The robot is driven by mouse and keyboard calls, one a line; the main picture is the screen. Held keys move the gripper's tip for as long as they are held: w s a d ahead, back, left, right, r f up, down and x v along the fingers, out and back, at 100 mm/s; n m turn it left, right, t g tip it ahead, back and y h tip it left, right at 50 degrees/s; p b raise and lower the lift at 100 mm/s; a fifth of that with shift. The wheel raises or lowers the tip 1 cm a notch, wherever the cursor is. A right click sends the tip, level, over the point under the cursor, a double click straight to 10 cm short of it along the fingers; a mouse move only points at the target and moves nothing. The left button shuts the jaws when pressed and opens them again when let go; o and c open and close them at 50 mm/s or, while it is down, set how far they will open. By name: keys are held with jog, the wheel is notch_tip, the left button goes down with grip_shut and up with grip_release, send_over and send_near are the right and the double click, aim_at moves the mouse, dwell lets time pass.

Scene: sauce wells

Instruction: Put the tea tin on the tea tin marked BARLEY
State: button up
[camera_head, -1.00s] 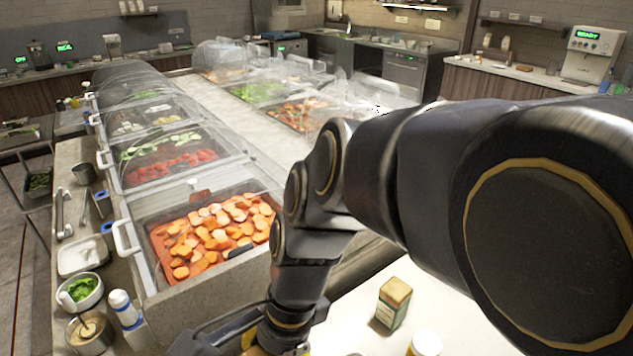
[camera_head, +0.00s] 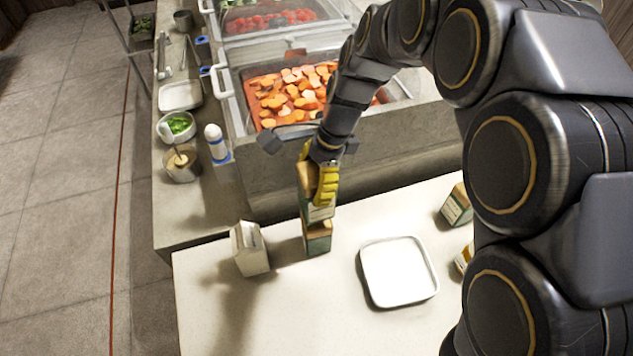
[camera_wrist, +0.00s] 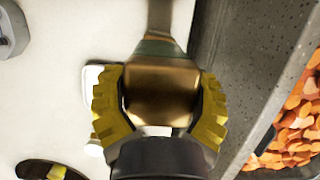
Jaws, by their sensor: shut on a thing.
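My gripper (camera_head: 323,184) has yellow fingers shut on a tea tin (camera_head: 306,178) with a tan top and green lower part. In the wrist view my gripper (camera_wrist: 160,108) shows the tin's brown top (camera_wrist: 160,88) between its fingers. In the head view the held tin is upright or nearly so, directly above a second tea tin (camera_head: 318,238) standing on the white counter. I cannot tell if the two touch. The fingers and held tin hide the lower tin's top. A third tea tin (camera_head: 457,206) stands at the right. No label is readable.
A white carton (camera_head: 249,249) stands just left of the lower tin. A white square tray (camera_head: 399,271) lies to the right. A small jar (camera_head: 463,259) is partly hidden by my arm. The food well's stone wall (camera_head: 400,155) rises behind.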

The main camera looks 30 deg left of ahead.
notch_tip(320, 180, down, 3)
jog(key=shift+f, duration=0.15)
jog(key=o, duration=1.2)
jog(key=v, duration=1.2)
